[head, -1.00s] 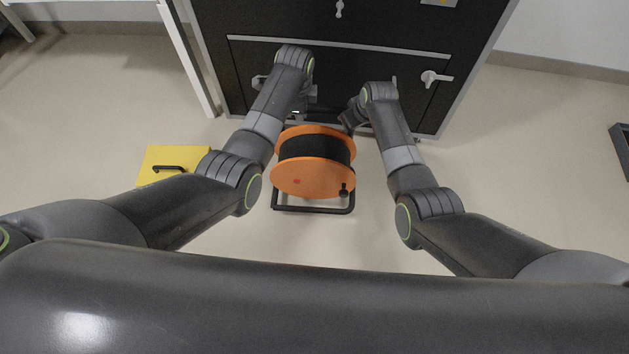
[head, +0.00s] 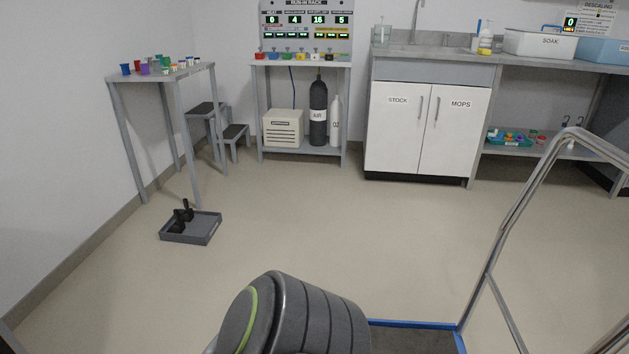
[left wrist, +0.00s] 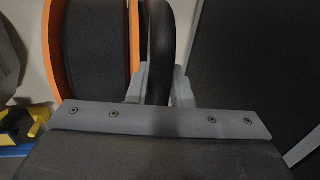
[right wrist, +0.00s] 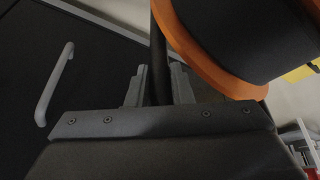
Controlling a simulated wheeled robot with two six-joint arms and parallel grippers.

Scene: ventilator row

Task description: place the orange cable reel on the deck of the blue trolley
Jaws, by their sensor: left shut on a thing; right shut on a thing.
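The orange cable reel, wound with black cable, shows in part in the left wrist view (left wrist: 95,50) and the right wrist view (right wrist: 235,50); it is out of the head view. My left gripper (left wrist: 158,85) is shut on a black tube of the reel's frame, beside an orange flange. My right gripper (right wrist: 160,85) is shut on another black tube of the frame. The blue trolley (head: 410,340) shows at the bottom of the head view: a dark deck with a blue rim and a bent steel handle. My arm link hides part of it. Neither gripper shows in the head view.
Open floor (head: 320,215) lies beyond the trolley. A grey tray (head: 190,228) with black items sits on the floor at left, near a tall table (head: 160,75). A white cabinet (head: 425,125) stands at the back. A dark panel with a grey handle (right wrist: 55,85) fills the right wrist view's left.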

